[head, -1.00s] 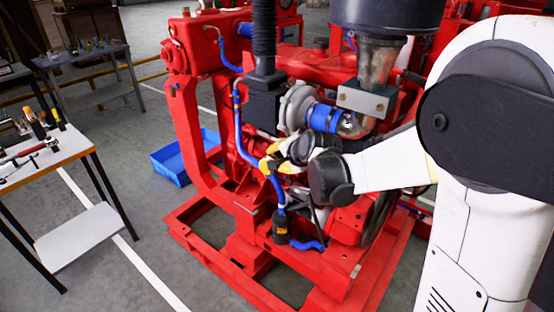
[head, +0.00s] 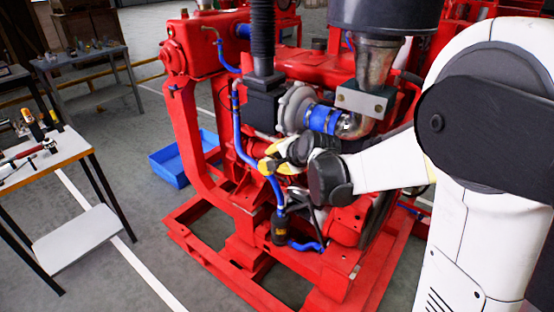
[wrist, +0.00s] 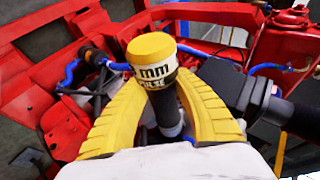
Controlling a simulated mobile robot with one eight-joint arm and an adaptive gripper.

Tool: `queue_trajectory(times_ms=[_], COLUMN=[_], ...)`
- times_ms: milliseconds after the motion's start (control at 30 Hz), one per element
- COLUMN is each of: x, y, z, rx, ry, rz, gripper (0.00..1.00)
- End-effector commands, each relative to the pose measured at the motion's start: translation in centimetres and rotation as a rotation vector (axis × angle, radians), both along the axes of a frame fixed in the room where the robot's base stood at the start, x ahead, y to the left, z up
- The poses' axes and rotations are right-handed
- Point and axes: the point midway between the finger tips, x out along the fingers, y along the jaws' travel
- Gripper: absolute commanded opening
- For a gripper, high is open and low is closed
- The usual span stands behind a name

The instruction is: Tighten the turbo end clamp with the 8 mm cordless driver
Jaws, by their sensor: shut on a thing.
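My gripper (head: 284,160) is in front of the red engine, left of and below the turbo. In the wrist view its yellow fingers (wrist: 158,92) are closed around the cordless driver (wrist: 152,62), which has a yellow cap and a white band with "mm" lettering; the digit is not readable. The driver's working tip is hidden. The silver turbo housing (head: 294,108) joins a blue hose (head: 322,119) with clamp bands. The turbo end clamp (head: 308,115) is at the hose's left end, apart from my gripper; its screw is too small to make out.
Blue coolant pipe (head: 240,130) and a dark filter-like part (head: 279,228) are close to my gripper. A black vertical hose (head: 263,40) and the dark air cleaner (head: 385,15) stand above.

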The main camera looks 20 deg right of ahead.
Motion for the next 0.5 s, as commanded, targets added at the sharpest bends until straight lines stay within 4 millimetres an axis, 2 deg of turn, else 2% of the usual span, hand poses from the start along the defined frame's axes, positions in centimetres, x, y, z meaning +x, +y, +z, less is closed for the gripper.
queue_trajectory(times_ms=[500], x=[0.29], y=[-0.37], z=[0.04], rx=[0.001], ry=[-0.001], rz=[-0.001], gripper=[0.0])
